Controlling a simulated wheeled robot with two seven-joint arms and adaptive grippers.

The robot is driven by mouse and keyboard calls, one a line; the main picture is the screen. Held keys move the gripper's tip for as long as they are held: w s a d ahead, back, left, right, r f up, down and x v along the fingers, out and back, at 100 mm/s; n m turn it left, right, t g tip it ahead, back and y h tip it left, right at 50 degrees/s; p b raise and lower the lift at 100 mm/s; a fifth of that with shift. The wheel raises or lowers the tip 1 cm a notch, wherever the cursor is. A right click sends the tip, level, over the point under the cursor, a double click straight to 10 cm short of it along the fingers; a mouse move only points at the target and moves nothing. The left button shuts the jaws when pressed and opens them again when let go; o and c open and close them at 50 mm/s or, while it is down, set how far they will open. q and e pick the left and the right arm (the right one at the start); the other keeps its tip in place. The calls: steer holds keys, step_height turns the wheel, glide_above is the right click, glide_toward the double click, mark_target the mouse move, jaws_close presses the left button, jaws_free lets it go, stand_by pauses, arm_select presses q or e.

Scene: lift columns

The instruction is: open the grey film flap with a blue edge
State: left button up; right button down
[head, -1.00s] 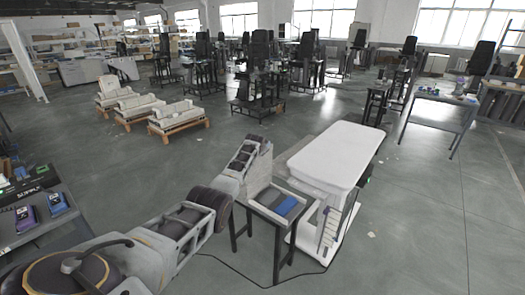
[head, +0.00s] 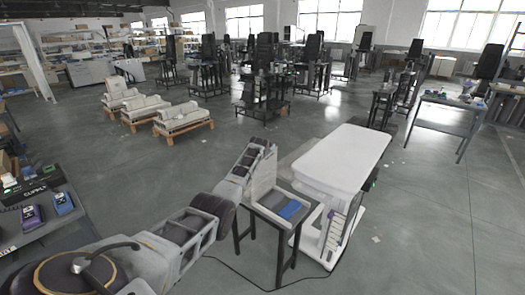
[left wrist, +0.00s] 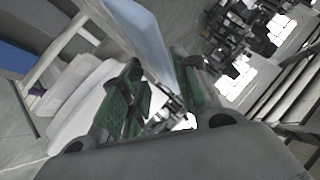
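A small dark-legged stand holds a shallow tray (head: 266,215) with a blue patch (head: 290,210) inside. A pale grey panel, apparently the film flap (head: 263,178), stands steeply at the tray's left side. In the left wrist view a pale blue-grey strip, apparently the flap's edge (left wrist: 143,30), runs down into the gap between my fingers. My left gripper (left wrist: 158,75) has its green-padded fingers spread apart there; I see no clear contact. In the head view, my left arm ends behind the panel and the fingertips are hard to make out. My right gripper is out of view.
A white-topped cabinet (head: 342,158) stands close to the right of the tray. A dark table with purple and blue boxes (head: 63,203) is at the left. White parts on wooden pallets (head: 183,119) lie farther back. Open floor (head: 440,220) lies at the right.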

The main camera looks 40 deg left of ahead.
arm_select(q)
steer(key=v, duration=1.1)
steer(key=shift+s, duration=0.2)
stand_by(1.0)
steer(key=shift+r, duration=0.15)
stand_by(0.4)
